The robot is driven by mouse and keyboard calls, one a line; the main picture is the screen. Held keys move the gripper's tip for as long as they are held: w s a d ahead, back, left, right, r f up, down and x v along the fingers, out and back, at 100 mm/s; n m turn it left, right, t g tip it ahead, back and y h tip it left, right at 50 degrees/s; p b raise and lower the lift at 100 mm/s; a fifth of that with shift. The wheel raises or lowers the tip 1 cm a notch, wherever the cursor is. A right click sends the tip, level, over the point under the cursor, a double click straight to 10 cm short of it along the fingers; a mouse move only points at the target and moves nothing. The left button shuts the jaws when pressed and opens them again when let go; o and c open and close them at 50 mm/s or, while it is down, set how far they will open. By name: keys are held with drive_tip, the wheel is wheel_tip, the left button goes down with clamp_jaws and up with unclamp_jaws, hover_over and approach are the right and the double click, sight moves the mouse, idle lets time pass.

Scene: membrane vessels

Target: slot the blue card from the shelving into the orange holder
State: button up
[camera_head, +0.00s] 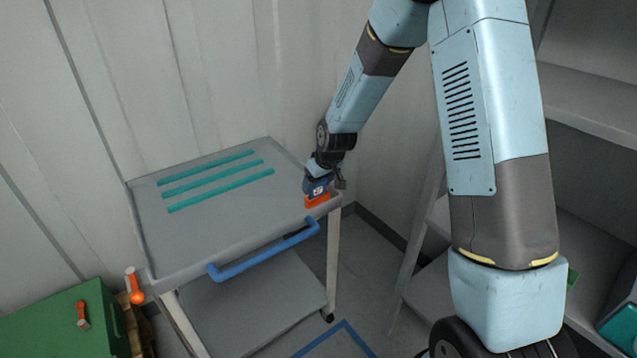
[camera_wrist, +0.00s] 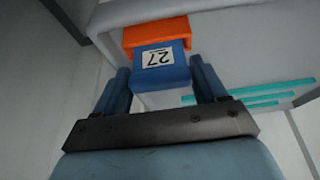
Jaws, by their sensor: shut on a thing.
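The blue card (camera_head: 317,187) is at the right corner of the grey trolley top. In the wrist view the blue card (camera_wrist: 178,76) carries a white label reading 27, seen upside down, between my two fingers. My gripper (camera_head: 321,181) is shut on it; the fingers also show in the wrist view (camera_wrist: 161,80). The orange holder (camera_head: 317,202) sits on the trolley corner directly below the card. In the wrist view the orange holder (camera_wrist: 157,36) lies right against the card's far end. I cannot tell how deep the card sits in it.
The trolley top (camera_head: 225,225) has several teal strips (camera_head: 215,182) and a blue handle (camera_head: 265,252) along its front edge. Wall panels stand close behind. Grey shelving (camera_head: 590,110) stands at right. A green box (camera_head: 60,325) stands at lower left.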

drive_tip(key=shift+s+f, duration=0.1)
drive_tip(key=shift+f, duration=0.05)
drive_tip(key=o, duration=1.1)
drive_tip(key=v, duration=1.3)
drive_tip(key=shift+r, duration=0.35)
drive_tip(key=s+d+r+m+h, duration=0.1)
drive_tip(key=s+d+r+m, duration=0.1)
drive_tip(key=s+d+r, duration=0.4)
drive_tip(key=s+d+r+m+t, duration=0.1)
drive_tip(key=s+d+r, duration=0.5)
drive_tip(key=s, duration=0.7)
drive_tip(key=s+d+r+m+h, duration=0.1)
drive_tip(key=s+d+r+m, duration=0.2)
drive_tip(key=s+d+r, duration=0.3)
drive_tip(key=s, duration=0.4)
drive_tip(key=shift+s+d+r+m+t+h, duration=0.15)
drive_tip(key=shift+s+r+m+t+h, duration=0.15)
drive_tip(key=shift+m+t, duration=0.1)
